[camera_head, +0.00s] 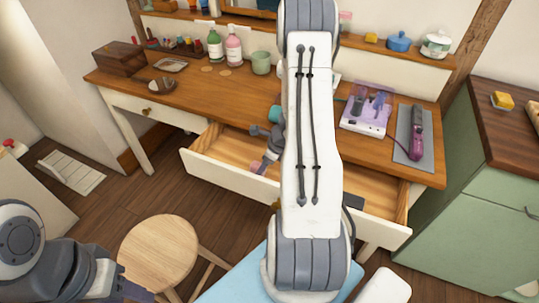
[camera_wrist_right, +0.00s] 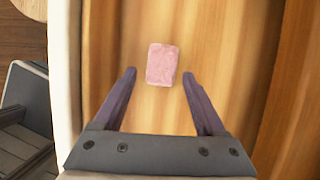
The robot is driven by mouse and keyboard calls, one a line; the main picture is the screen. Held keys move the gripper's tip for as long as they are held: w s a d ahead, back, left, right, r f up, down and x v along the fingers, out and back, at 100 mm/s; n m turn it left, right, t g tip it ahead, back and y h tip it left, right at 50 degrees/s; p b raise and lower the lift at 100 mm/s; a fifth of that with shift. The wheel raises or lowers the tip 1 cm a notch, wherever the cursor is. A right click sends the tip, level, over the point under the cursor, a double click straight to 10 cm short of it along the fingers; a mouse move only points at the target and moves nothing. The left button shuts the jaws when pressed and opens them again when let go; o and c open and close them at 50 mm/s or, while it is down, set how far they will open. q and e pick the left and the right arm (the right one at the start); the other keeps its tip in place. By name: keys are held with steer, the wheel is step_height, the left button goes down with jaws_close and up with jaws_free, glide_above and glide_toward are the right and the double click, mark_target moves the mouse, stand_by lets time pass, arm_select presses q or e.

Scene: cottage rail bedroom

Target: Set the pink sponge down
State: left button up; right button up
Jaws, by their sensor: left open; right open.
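The pink sponge (camera_wrist_right: 161,64) lies flat on the wooden floor of the open desk drawer (camera_head: 223,172). In the right wrist view it sits just beyond and between the tips of my right gripper (camera_wrist_right: 159,77), whose two fingers are spread apart with clear gaps to the sponge. In the head view a bit of pink shows at the right gripper (camera_head: 262,155) inside the drawer, and my arm hides much of the drawer. My left gripper (camera_head: 130,291) is open and empty at the lower left, away from the desk and cut by the frame edge.
The desk (camera_head: 190,88) carries bottles, a green cup (camera_head: 261,63), a purple-white device (camera_head: 366,117) and a grey mat (camera_head: 427,140). A round stool (camera_head: 158,252) stands in front. A green cabinet (camera_head: 459,185) is at the right. Bare drawer floor surrounds the sponge.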

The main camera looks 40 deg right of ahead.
steer(key=p+v, duration=0.3)
steer(key=v, duration=0.8)
steer(key=shift+p, duration=0.35)
steer(key=a+r+n+g+y, duration=0.1)
steer(key=a+r+n, duration=0.4)
steer(key=a, duration=0.4)
steer(key=a+r+n+g, duration=0.1)
steer(key=a+r+n, duration=0.1)
steer(key=a+n, duration=0.65)
steer(key=a+r+n+g+y, duration=0.1)
steer(key=a+r+n, duration=0.4)
steer(key=a, duration=0.5)
steer(key=s+a+r+n+h, duration=0.1)
steer(key=s+a+r+n, duration=0.1)
steer(key=s+a+n, duration=0.2)
steer(key=s+a+r+n+g+h, duration=0.1)
steer(key=s+a+r+n, duration=0.2)
steer(key=s+n, duration=0.8)
steer(key=a+n, duration=0.2)
steer(key=n, duration=0.3)
steer(key=shift+s+a+h, duration=0.35)
steer(key=shift+h, duration=0.05)
